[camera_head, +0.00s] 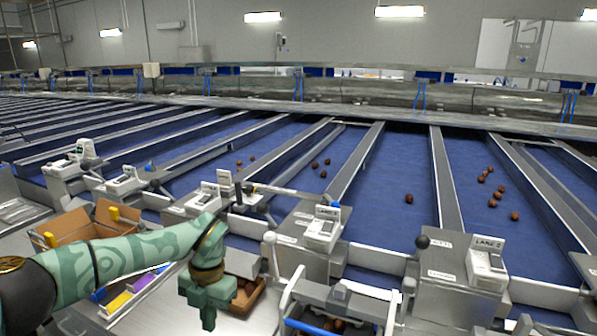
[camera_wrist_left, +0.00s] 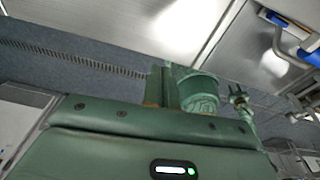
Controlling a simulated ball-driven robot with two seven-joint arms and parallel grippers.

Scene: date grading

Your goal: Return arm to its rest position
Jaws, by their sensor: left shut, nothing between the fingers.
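My left arm, patterned in green, comes in from the left in the head view. Its gripper (camera_head: 208,318) points downward, shut and empty, in front of and partly over a cardboard box (camera_head: 262,300) holding brown dates. In the left wrist view, the green gripper body fills the lower part and the short upright fingers (camera_wrist_left: 163,85) show near the middle with nothing held.
Blue lanes with scattered dates (camera_head: 409,199) run back from the lane heads, including one labelled LANE 2 (camera_head: 488,262). An open cardboard box (camera_head: 107,217) stands behind my left forearm. A white-handled metal frame (camera_head: 345,292) stands right of the gripper.

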